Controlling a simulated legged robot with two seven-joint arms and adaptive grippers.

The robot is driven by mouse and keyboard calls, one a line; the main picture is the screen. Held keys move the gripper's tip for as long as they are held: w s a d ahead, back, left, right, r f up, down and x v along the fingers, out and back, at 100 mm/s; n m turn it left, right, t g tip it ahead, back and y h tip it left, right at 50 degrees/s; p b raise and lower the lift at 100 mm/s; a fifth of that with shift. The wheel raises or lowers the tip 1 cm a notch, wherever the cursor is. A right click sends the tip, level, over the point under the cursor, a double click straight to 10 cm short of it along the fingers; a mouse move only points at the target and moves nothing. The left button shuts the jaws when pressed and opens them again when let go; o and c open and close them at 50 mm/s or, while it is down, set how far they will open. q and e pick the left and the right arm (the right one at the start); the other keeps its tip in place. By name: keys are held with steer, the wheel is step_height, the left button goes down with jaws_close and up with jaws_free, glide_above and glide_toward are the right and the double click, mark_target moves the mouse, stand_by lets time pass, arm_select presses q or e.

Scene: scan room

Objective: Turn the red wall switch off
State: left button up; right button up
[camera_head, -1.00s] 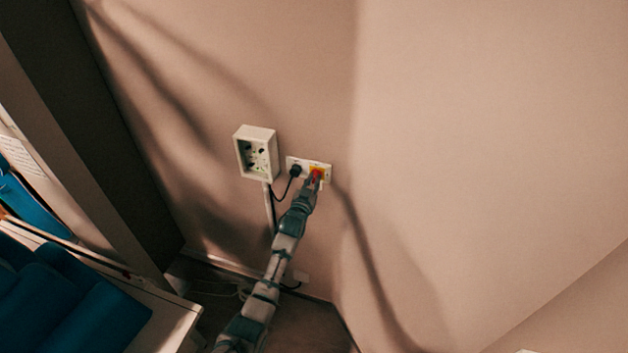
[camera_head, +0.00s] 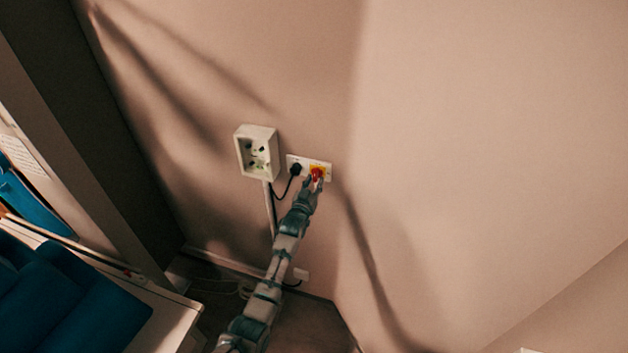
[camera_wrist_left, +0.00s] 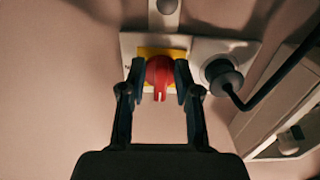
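The red switch knob (camera_head: 317,173) sits on a yellow square at the right end of a white wall plate (camera_head: 327,167). It also shows in the left wrist view (camera_wrist_left: 160,76), with its narrow handle pointing down in that picture. My left gripper (camera_head: 315,182) is just in front of the knob. In the left wrist view its two fingers (camera_wrist_left: 159,84) stand apart, one on each side of the knob, with a small gap to it on both sides. My right gripper is not in view.
A black plug (camera_head: 295,169) with a cable sits on the same plate, left of the switch. A pale wall box (camera_head: 257,153) is further left. A wall corner lies just right of the plate. Blue cushions (camera_head: 75,310) are at the lower left.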

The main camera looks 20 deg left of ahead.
arm_select(q)
steer(key=shift+w+r, duration=0.1)
steer(key=shift+r, duration=0.3)
steer(key=s, duration=1.1)
steer(key=shift+s+a, duration=0.25)
steer(key=shift+s, duration=0.15)
steer(key=shift+f, duration=0.1)
steer(key=s+d+f+g+b, duration=0.1)
steer(key=s+f+g, duration=0.1)
steer(key=f, duration=0.9)
steer(key=s+f+g, duration=0.2)
steer(key=f, duration=0.8)
steer(key=s+f+m+g+b, duration=0.1)
steer(key=s+f+g, duration=0.1)
steer(key=s+f, duration=0.8)
steer(key=s+f+g+b, duration=0.1)
steer(key=s+f+g, duration=0.3)
steer(key=f, duration=1)
steer(key=s+a+f+g, duration=0.1)
steer(key=s+f, duration=0.5)
steer(key=s, duration=0.8)
steer(key=s+a+f+g+b, duration=0.1)
steer(key=s+f+g, duration=0.2)
steer(key=s+f, duration=0.4)
steer(key=s+a+f+m+g, duration=0.1)
steer(key=s+f, duration=0.6)
steer(key=s, duration=1.4)
steer(key=shift+s+f+g+y+b, duration=0.2)
steer(key=shift+g+y+b, duration=0.15)
steer(key=shift+g, duration=0.55)
